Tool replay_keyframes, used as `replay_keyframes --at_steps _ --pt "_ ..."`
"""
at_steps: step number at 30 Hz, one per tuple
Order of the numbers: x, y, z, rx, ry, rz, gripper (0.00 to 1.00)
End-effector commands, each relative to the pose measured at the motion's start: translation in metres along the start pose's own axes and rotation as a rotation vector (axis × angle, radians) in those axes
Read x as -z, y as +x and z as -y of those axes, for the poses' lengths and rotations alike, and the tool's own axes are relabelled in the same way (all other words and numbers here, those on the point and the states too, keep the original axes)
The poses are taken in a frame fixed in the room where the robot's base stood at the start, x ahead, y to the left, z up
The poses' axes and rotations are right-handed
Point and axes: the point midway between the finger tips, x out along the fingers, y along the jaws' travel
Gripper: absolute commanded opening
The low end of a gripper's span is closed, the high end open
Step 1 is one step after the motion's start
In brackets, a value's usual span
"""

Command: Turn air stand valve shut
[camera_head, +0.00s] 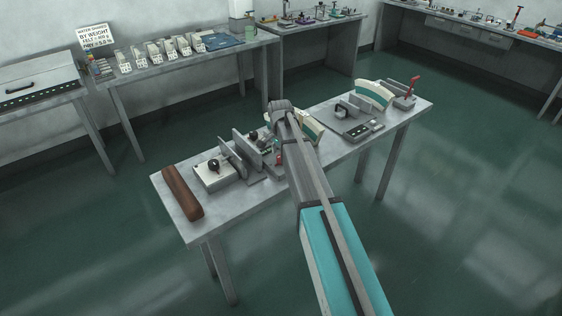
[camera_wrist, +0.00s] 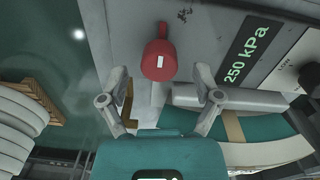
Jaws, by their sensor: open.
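The red valve handle (camera_wrist: 160,60) with a small white mark shows at the upper middle of the wrist view. It sits on the grey air stand (camera_wrist: 215,25), beside a dark panel reading 250 kPa (camera_wrist: 247,52) in green. My gripper (camera_wrist: 161,72) is open, with one finger to the left of the red handle and one to the right. I cannot tell the depth between fingertips and handle, and no contact shows. In the head view my arm hides most of the stand and the gripper.
The work table (camera_head: 230,217) also bears a brown roll (camera_head: 182,192), grey upright plates (camera_head: 245,150) and a flat fixture (camera_head: 355,125). Teal and white curved pieces (camera_wrist: 265,150) lie close to my right finger in the wrist view. Open floor (camera_head: 470,220) lies right of the table.

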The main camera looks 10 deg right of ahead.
Motion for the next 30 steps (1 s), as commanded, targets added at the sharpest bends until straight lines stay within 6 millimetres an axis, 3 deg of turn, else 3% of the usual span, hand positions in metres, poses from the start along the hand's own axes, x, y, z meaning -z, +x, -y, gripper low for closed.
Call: replay_keyframes --at_steps 6,20,30 --pt "0.0001 0.0126 0.0 0.0 0.0 0.0 0.82" --pt "0.0 0.0142 0.0 0.0 0.0 0.0 0.82" --pt "0.0 0.0142 0.0 0.0 0.0 0.0 0.21"
